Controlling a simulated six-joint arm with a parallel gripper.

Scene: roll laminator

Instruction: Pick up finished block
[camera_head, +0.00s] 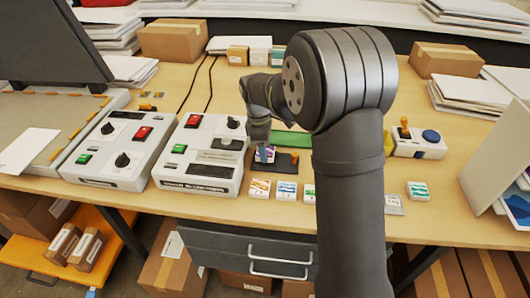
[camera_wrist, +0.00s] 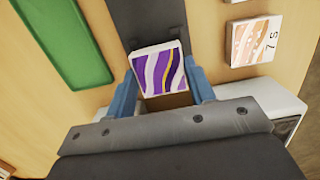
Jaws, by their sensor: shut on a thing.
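A block with a purple, white and yellow wavy print (camera_wrist: 162,72) sits between the two blue fingers of my gripper (camera_wrist: 164,92) in the wrist view. The gripper is shut on it. In the head view my gripper (camera_head: 262,155) is low over a dark tray (camera_head: 286,168) behind the row of printed blocks, with the block (camera_head: 268,152) at its fingers. A dark strip lies under or just behind the block in the wrist view. I cannot tell whether the block still touches it. My arm hides part of the table.
Printed blocks stand at the table's front, one orange (camera_head: 260,188) and one green (camera_head: 417,191). A green mat (camera_head: 290,140) lies behind the tray. White control boxes (camera_head: 202,153) stand to the left. A device with a blue button (camera_head: 431,136) stands to the right.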

